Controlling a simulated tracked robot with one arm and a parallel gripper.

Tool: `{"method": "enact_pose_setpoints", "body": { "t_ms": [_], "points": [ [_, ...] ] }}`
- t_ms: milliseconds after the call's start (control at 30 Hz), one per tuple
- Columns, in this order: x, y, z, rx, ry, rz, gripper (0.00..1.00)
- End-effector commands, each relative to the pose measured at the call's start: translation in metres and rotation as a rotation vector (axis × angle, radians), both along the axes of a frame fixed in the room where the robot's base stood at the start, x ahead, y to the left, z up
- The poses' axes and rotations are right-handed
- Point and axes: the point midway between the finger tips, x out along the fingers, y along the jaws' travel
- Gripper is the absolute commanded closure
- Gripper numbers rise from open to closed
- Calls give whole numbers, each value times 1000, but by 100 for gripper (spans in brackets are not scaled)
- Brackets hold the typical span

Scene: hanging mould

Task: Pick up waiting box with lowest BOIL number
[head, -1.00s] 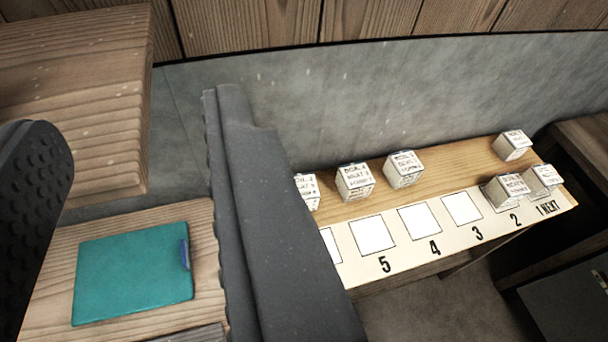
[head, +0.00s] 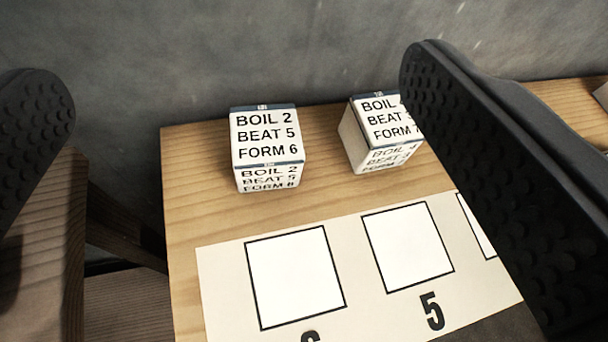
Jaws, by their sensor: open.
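A white box (head: 267,140) with a dark blue edge stands at the left back of the wooden bench. Its top reads BOIL 2, BEAT 5, FORM 6. A second box (head: 380,130) stands to its right, partly behind my right finger. Its top reads BEAT 3 and FORM 7; its BOIL number is hidden there, and the front face seems to read BOIL 4. My gripper (head: 237,85) is open and empty. Its fingers show at the left and right sides of the picture, with the BOIL 2 box between them in the picture.
A cream strip (head: 222,275) with outlined squares lies along the bench's (head: 190,190) front; the square marked 5 (head: 408,245) and its left neighbour are empty. A grey wall (head: 250,50) stands behind. A piece of another box (head: 602,95) shows at the far right.

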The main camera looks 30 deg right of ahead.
Motion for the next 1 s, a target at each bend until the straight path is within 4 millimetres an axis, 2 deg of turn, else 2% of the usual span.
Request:
{"method": "enact_pose_setpoints", "body": {
  "t_ms": [33,100,200,300,400,567,1000],
  "points": [
    [2,-9,-44,13,29,2,11],
    [4,-15,-80,28,37,13,11],
    [2,-20,-123,54,50,30,11],
    [0,-21,-146,75,54,41,11],
    [-1,-21,-157,85,55,49,11],
    [7,-22,-164,88,55,51,11],
    [62,-26,-185,87,55,51,11]
  ]
}}
